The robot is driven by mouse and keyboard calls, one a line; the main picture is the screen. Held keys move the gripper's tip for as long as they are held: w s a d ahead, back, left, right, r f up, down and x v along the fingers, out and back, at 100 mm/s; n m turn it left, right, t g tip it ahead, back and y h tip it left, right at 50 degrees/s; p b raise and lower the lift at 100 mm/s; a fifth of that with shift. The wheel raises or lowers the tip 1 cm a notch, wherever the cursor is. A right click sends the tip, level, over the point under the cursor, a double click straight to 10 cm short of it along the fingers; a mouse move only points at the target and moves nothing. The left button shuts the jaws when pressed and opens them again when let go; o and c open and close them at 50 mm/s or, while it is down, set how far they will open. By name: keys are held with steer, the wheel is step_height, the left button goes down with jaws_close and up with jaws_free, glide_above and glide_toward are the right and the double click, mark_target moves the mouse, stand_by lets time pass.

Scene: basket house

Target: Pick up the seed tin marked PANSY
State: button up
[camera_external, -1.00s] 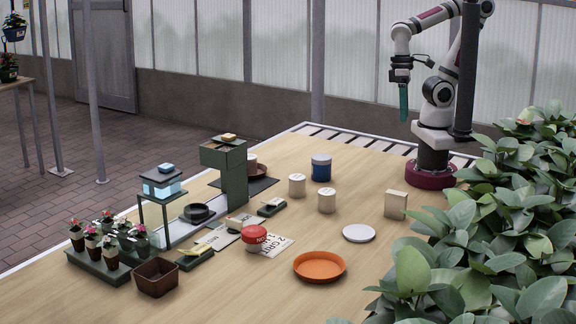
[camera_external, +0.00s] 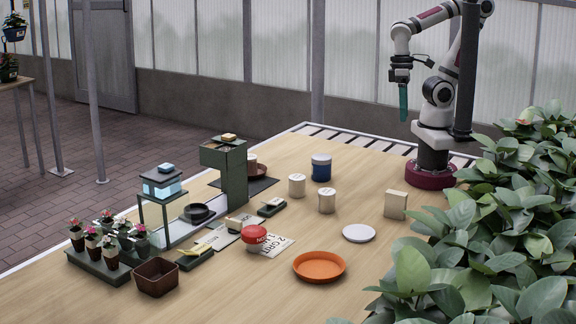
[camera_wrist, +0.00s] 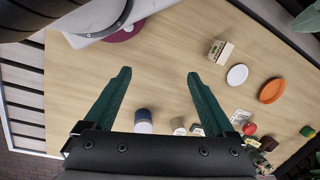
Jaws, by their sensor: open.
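Two small cream tins with pale lids, the left one (camera_external: 297,186) and the right one (camera_external: 327,202), stand upright near the table's middle. In the wrist view, cream tins (camera_wrist: 178,125) show at the bottom, partly hidden by my gripper. Any marking on them is too small to read, so I cannot tell which says PANSY. My gripper (camera_external: 403,95) hangs high above the table's far right, well away from the tins. In the wrist view my gripper (camera_wrist: 158,76) has its green fingers wide apart with nothing between them.
A blue tin with a white lid (camera_external: 321,170) stands behind the cream tins. A cream box (camera_external: 395,205), white disc (camera_external: 359,233) and orange dish (camera_external: 319,267) lie to the right. A dark green stand (camera_external: 230,175) rises at left. Leafy plants (camera_external: 480,235) crowd the right edge.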

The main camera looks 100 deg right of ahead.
steer(key=shift+o, duration=0.4)
steer(key=w+a+f+t+y, duration=0.2)
steer(key=w+a+f+t, duration=0.25)
steer(key=w+a, duration=0.8)
steer(key=m+t+h, duration=0.1)
steer(key=t+h, duration=0.5)
steer(key=h, duration=0.4)
glide_toward(297, 184)
steer(key=shift+h, duration=0.3)
steer(key=x, duration=0.3)
steer(key=s+d+x, duration=0.1)
steer(key=x, duration=0.7)
steer(key=shift+s+d+f, duration=0.1)
steer(key=shift+d+f, duration=0.15)
steer(key=shift+f, duration=0.25)
steer(key=shift+r, duration=0.1)
steer(key=c, duration=1.4)
